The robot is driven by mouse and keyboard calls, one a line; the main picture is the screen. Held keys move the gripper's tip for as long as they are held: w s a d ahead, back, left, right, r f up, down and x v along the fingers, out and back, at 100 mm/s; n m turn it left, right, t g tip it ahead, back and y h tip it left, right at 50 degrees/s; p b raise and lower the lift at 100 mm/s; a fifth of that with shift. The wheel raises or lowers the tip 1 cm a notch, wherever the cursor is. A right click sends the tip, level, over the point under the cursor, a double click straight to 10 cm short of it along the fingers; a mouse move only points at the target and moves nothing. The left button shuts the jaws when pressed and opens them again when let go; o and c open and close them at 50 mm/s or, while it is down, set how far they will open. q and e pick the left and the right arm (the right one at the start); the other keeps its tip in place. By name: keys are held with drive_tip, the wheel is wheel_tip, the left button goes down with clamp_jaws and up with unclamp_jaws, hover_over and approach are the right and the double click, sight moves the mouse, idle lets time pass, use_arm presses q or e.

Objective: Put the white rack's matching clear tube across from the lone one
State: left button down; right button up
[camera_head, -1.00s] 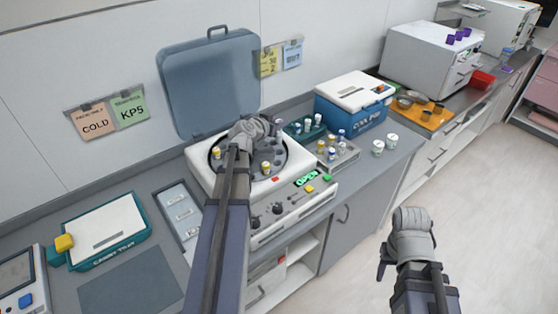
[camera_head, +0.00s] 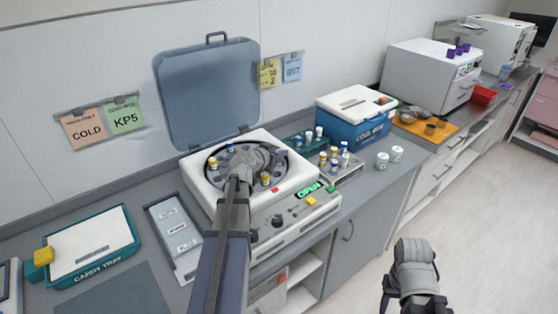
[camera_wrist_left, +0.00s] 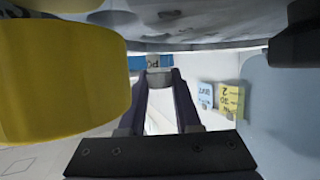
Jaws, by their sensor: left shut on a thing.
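An open centrifuge (camera_head: 196,188) holds a dark round rotor (camera_head: 222,178) with a few capped tubes. One is a blue-capped tube (camera_head: 230,148) at the back, one a yellow-capped tube (camera_head: 212,164) at the left, and another a yellow-capped tube (camera_head: 265,181) at the front. My left gripper (camera_head: 280,154) is over the rotor's right part. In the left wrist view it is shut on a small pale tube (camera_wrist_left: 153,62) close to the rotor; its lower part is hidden. The white rack (camera_head: 349,173) stands right of the centrifuge with several tubes. My right gripper (camera_head: 388,296) hangs at the lower right, fingers barely visible.
A teal rack (camera_head: 297,141) with white tubes stands behind the white rack. A blue cool box (camera_head: 365,131), two white jars (camera_head: 390,158) and the raised lid (camera_head: 205,95) surround the centrifuge. A large yellow cap (camera_wrist_left: 65,70) is close to the left wrist camera.

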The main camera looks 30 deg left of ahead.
use_arm(q)
drive_tip(key=shift+f, duration=0.7)
drive_tip(key=shift+r, duration=0.15)
use_arm(e)
drive_tip(key=shift+f, duration=0.55)
drive_tip(key=shift+f, duration=0.1)
use_arm(q)
drive_tip(key=c, duration=1.1)
unclamp_jaws()
drive_tip(key=shift+f+b, duration=0.2)
drive_tip(key=shift+b, duration=0.1)
drive_tip(key=o, duration=0.5)
drive_tip(key=shift+r, duration=0.1)
